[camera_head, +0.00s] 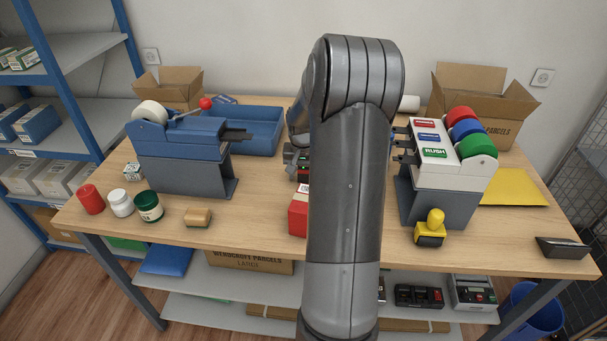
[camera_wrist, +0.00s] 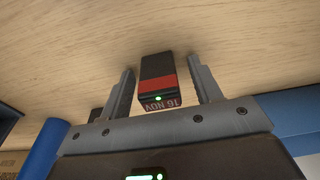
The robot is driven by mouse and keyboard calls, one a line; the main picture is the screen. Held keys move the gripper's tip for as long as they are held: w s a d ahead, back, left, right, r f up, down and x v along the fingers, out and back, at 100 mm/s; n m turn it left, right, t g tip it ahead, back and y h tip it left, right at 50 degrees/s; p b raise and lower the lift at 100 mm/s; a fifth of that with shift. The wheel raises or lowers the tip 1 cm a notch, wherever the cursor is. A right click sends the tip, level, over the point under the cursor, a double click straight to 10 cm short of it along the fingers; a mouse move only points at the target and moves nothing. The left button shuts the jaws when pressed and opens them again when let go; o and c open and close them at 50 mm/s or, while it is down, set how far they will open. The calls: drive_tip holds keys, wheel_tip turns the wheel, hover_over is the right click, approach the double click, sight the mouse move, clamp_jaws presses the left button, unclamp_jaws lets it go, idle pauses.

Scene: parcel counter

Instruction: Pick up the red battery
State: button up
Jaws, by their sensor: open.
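In the wrist view a black block with a red band (camera_wrist: 160,84), which fits the red battery, shows between my fingers. It has upside-down lettering and a small green light on its near end. My gripper (camera_wrist: 162,72) is open, with one finger on each side of the block and a narrow gap at both sides. I cannot tell whether the block rests on the table. In the head view my arm hides most of the gripper and the block.
A red box (camera_head: 298,214) stands partly behind my arm on the wooden table (camera_head: 260,227). A blue tape dispenser (camera_head: 180,150) and blue tray (camera_head: 262,132) are left. A white-topped station with coloured rolls (camera_head: 432,150) and yellow stamp (camera_head: 430,230) are right.

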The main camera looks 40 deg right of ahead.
drive_tip(key=c, duration=1.1)
drive_tip(key=shift+r, duration=0.2)
